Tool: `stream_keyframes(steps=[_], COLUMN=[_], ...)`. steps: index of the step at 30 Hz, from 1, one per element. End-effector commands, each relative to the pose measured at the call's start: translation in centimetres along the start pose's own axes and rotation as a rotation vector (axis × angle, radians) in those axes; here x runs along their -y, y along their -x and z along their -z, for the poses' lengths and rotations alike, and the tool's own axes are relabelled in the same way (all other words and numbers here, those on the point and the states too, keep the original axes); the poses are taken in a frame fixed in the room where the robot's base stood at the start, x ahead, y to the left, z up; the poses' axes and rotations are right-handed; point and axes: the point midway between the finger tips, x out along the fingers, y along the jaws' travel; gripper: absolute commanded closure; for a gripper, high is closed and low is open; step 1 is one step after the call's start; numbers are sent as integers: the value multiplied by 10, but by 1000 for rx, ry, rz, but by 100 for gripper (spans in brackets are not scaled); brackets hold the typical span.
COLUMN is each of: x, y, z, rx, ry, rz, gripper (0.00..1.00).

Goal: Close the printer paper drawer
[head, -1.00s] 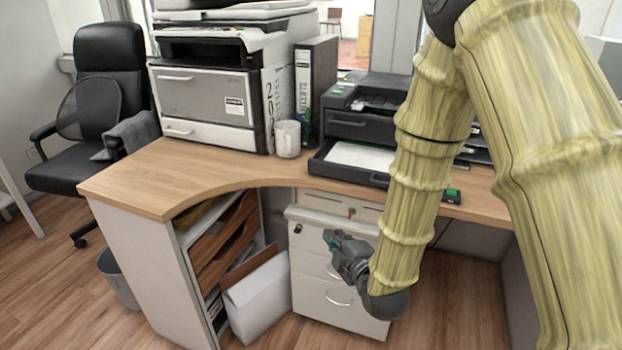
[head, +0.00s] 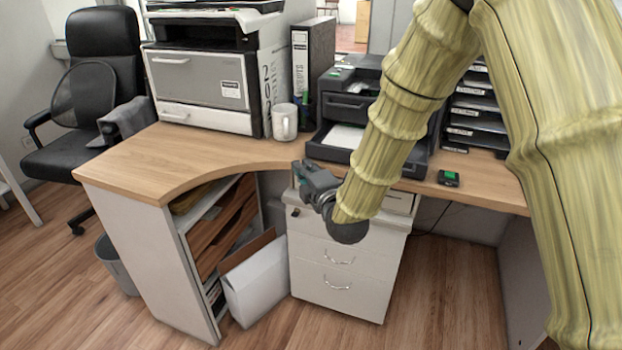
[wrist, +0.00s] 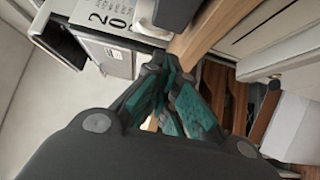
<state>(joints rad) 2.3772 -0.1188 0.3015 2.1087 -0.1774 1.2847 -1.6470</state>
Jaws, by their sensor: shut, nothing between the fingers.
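The small black printer (head: 352,106) stands on the desk, right of the mug and binder. Its paper drawer (head: 321,151) is pulled out toward the front, with white paper (head: 344,136) showing inside. My arm hides the drawer's right part. My gripper (head: 307,168) is shut and empty, close to the desk's front edge and in front of the drawer's left front corner; whether it touches cannot be told. In the wrist view, the shut teal-padded fingers (wrist: 168,72) point toward the desk edge. A dark corner above them may be the drawer.
A white mug (head: 284,121) and a binder (head: 312,62) stand left of the printer. A large copier (head: 205,85) is farther left. A small dark device (head: 448,178) lies at the right. A white drawer cabinet (head: 340,262) stands under the desk. The desk's left part is clear.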

Motion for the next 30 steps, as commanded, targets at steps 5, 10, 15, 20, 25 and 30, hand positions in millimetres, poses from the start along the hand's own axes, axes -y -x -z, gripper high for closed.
stream_keyframes(steps=[5, 10, 15, 20, 25, 30], x=[0, 1, 0, 0, 0, 0], y=[-20, -30, -34, -34, -35, -48], z=[-14, -24, -28, -28, -29, -42], rx=[2, 0, 0, 0, 0, 1], ry=[-3, -2, -1, 0, 0, 2], rz=[-2, 0, 0, 0, 0, -1], gripper=[100, 100, 100, 100, 100, 100])
